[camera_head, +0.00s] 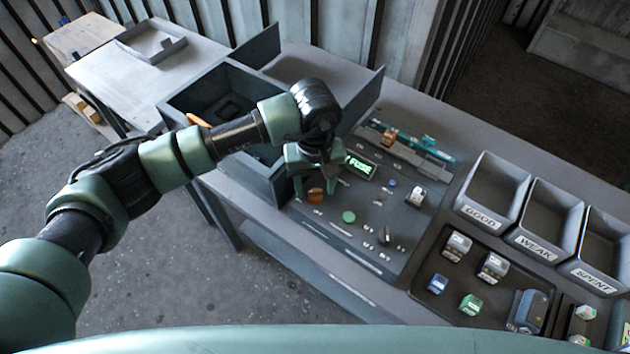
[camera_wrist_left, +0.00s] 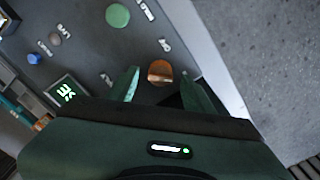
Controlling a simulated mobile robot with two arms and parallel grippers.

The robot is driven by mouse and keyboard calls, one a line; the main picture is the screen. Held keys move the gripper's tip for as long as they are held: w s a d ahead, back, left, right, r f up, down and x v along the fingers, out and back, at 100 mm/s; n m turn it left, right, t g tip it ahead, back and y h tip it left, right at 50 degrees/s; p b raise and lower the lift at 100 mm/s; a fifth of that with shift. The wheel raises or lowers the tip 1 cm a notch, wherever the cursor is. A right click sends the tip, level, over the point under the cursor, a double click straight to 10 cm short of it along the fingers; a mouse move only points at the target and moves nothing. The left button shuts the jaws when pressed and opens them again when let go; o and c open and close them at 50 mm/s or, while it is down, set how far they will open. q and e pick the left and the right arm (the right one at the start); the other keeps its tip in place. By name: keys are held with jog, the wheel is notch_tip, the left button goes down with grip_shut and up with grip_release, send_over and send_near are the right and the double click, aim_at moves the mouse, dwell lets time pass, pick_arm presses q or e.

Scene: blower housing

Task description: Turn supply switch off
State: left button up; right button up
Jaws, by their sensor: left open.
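An orange-brown rotary knob (camera_head: 315,194) sits on the dark control panel (camera_head: 335,238), near its left edge; the labels are too small to read, so I cannot tell for certain that it is the supply switch. My left gripper (camera_head: 309,178) is just above this knob, pointing down. In the left wrist view, the knob (camera_wrist_left: 160,72) shows between the two open green fingertips (camera_wrist_left: 158,80), with a gap on each side. A lit green display (camera_head: 361,166) is right of the gripper. My right gripper is not in view.
A green round button (camera_head: 348,217), a blue button (camera_head: 392,183) and a dark knob (camera_head: 384,236) share the panel. An open grey box (camera_head: 275,180) stands close left of the gripper. Bins marked GOOD (camera_head: 480,212), WEAK (camera_head: 535,246) and SPENT (camera_head: 592,275) stand right.

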pick_arm(q)
jog(key=shift+s, duration=0.15)
jog(key=shift+c, duration=0.3)
jog(key=c, duration=1)
grip_shut()
jog(key=shift+f+n+b, duration=0.15)
jog(key=shift+n+b, duration=0.15)
jog(key=shift+b, duration=0.45)
jog(key=n+b, duration=1.2)
jog(key=b, duration=0.4)
jog(key=shift+f+n+b, duration=0.1)
jog(key=shift+n+b, duration=0.3)
jog(key=shift+r+n+b, duration=0.15)
jog(key=shift+n+b, duration=0.75)
jog(key=shift+n, duration=0.2)
jog(key=shift+r+n+b, duration=0.1)
jog(key=shift+n+b, duration=0.75)
jog(key=shift+n, duration=0.25)
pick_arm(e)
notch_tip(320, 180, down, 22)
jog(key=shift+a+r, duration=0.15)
